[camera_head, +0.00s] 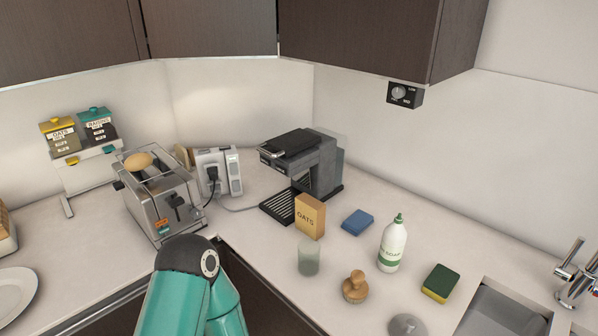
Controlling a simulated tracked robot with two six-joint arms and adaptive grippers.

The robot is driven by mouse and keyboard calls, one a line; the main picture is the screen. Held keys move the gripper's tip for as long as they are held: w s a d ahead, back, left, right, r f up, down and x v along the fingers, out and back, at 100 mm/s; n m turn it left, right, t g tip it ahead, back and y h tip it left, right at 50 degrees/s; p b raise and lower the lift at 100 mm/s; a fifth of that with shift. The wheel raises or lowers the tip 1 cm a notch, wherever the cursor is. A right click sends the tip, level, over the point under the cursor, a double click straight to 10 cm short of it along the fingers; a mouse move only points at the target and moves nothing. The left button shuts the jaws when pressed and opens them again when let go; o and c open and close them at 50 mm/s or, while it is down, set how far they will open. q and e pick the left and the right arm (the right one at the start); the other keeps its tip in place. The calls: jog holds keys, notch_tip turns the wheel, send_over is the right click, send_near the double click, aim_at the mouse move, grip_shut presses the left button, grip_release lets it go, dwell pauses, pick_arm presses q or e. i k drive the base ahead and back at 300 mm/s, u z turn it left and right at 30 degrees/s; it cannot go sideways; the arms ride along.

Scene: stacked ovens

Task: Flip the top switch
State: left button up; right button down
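A white block-shaped power outlet unit (233,178) stands on the counter between the toaster and the coffee machine. A black plug (212,175) sits in its front-left face. Small grey marks that may be switches show on its narrow right face, but they are too small to tell their positions. A black wall box (404,94) with a round grey dial is fixed to the wall under the right cabinet. Neither gripper is in view. Only a teal and dark grey link of one of my arms shows at the bottom, left of centre.
A steel toaster (165,205) with bread on top stands left of the outlet unit, and a dark coffee machine (304,165) right of it. An oats box (310,216), glass (309,258), brush (355,288) and soap bottle (392,245) stand nearer. A sink (505,312) is at lower right.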

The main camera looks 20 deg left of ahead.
aim_at(234, 169)
jog(key=u, duration=1.15)
jog(key=i, duration=0.1)
jog(key=z, duration=2.15)
jog(key=k, duration=1.6)
jog(key=u, duration=1.35)
jog(key=i, duration=0.8)
